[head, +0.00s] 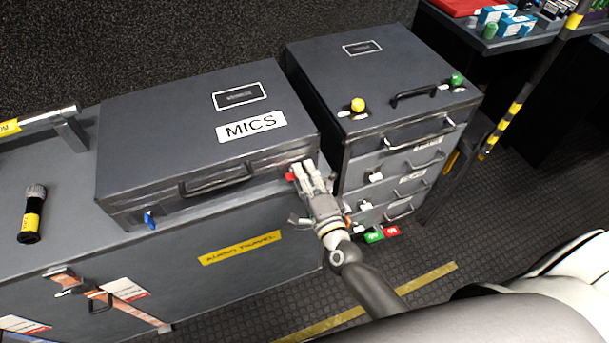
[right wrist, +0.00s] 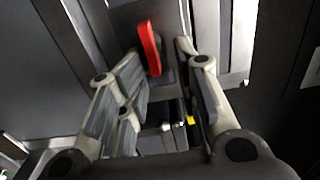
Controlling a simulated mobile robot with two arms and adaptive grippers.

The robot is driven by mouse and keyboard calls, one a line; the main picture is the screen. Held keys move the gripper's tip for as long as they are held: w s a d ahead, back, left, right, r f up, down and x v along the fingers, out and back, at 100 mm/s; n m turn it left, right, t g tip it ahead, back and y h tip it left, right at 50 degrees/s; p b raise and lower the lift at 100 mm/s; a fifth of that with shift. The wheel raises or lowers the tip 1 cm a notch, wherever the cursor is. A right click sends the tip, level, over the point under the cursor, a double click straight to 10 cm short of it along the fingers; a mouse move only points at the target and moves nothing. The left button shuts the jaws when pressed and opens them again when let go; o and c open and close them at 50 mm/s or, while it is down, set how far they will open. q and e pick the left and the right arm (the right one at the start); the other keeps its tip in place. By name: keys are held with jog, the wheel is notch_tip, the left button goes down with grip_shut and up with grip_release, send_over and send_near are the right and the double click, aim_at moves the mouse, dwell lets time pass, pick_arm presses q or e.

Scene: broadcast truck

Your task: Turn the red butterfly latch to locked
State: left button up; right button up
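The red butterfly latch (head: 290,177) is at the front right corner of the dark grey case labelled MICS (head: 190,110). In the right wrist view the red latch (right wrist: 149,48) is a narrow upright tab, leaning slightly. My right gripper (head: 306,168) is at that corner, beside the latch, and partly covers the area around it. In the wrist view the fingers of the right gripper (right wrist: 160,58) are apart, with the red tab between their tips and gaps visible on both sides. Contact with the tab cannot be made out. My left gripper is not in view.
A blue latch (head: 150,220) is at the case's front left. The case stands on a larger grey case with a yellow label (head: 240,248). A drawer cabinet (head: 330,80) stands close on the right. Patterned floor (head: 470,250) is open at the front right.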

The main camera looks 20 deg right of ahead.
jog(key=s, duration=1.2)
jog(key=shift+d, duration=0.15)
jog(key=shift+f, duration=0.1)
jog(key=s+f+n+g+y, duration=0.1)
jog(key=s+f+n+g, duration=0.25)
jog(key=f, duration=0.65)
jog(key=s+f+n+g, duration=0.25)
jog(key=f+n, duration=0.25)
jog(key=f, duration=0.5)
jog(key=s+f+n+g+y, duration=0.1)
jog(key=s+f+n+g, duration=0.25)
jog(key=f, duration=0.65)
jog(key=s+d+f+n+g+h, duration=0.1)
jog(key=s+d+f+n+g, duration=0.2)
jog(key=s+f, duration=0.4)
jog(key=s+d+f+n+g+h, duration=0.1)
jog(key=s+d+f+n+g, duration=0.2)
jog(key=s+f, duration=0.5)
jog(key=s+n+g, duration=0.1)
jog(key=s+n, duration=0.1)
jog(key=s, duration=0.5)
jog(key=shift+s+h, duration=0.15)
jog(key=shift+h, duration=0.15)
